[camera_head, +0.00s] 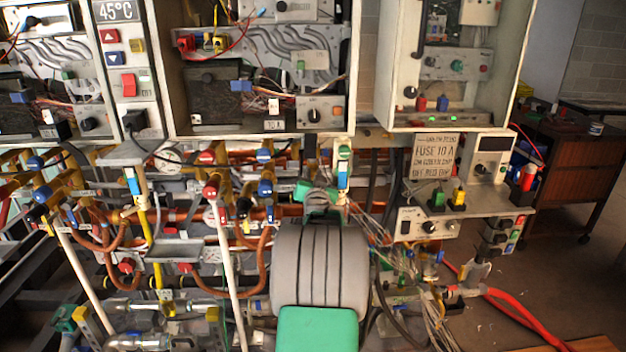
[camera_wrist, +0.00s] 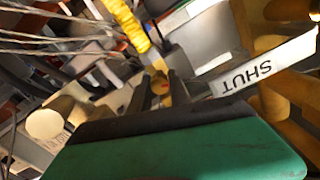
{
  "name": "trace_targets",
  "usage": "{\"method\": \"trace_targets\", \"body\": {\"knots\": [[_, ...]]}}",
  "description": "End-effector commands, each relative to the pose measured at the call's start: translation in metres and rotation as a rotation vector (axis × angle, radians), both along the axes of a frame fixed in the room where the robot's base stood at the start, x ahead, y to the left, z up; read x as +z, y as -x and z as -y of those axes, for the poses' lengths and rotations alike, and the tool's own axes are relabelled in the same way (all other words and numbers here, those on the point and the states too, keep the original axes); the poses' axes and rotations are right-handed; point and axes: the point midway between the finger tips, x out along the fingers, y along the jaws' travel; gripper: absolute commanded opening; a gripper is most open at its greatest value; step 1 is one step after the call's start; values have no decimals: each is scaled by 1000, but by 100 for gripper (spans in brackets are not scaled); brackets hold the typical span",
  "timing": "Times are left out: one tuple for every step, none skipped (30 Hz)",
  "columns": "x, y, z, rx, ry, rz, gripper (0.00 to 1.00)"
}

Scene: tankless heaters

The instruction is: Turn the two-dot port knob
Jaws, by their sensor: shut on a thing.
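My gripper (camera_wrist: 158,80) shows in the wrist view with its two dark fingers close together on a small yellow-tan piece (camera_wrist: 160,90) with a red spot. The fingers and shadow hide most of this piece. I cannot make out two dots on it, so I cannot tell whether it is the two-dot port knob. In the head view my gripper (camera_head: 322,196) is among the pipes below the middle cabinet, and my arm hides its fingertips and what they hold.
A white label reading SHUT (camera_wrist: 255,72) lies just right of the fingers. A ribbed yellow part (camera_wrist: 125,22) and thin wires are beyond them. Pipes and valves with red knobs (camera_head: 211,190) crowd the left. A control box (camera_head: 430,226) and loose cables stand close on the right.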

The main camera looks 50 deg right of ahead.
Motion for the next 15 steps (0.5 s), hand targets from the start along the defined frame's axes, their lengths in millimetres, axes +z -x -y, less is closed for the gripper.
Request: {"method": "trace_targets", "body": {"knots": [[-6,0,0,-1,14,-15,0],[-6,0,0,-1,24,-27,0],[-6,0,0,-1,40,-43,0],[-7,0,0,-2,53,-58,0],[-7,0,0,-2,66,-73,0],[-8,0,0,-2,86,-94,0],[-8,0,0,-2,100,-112,0],[-8,0,0,-2,115,-129,0],[-8,0,0,-2,137,-152,0],[-9,0,0,-1,151,-171,0],[-9,0,0,-1,167,-190,0],[-9,0,0,-2,189,-212,0],[-8,0,0,-1,204,-231,0],[-8,0,0,-2,219,-247,0],[-7,0,0,-2,239,-269,0]]}}
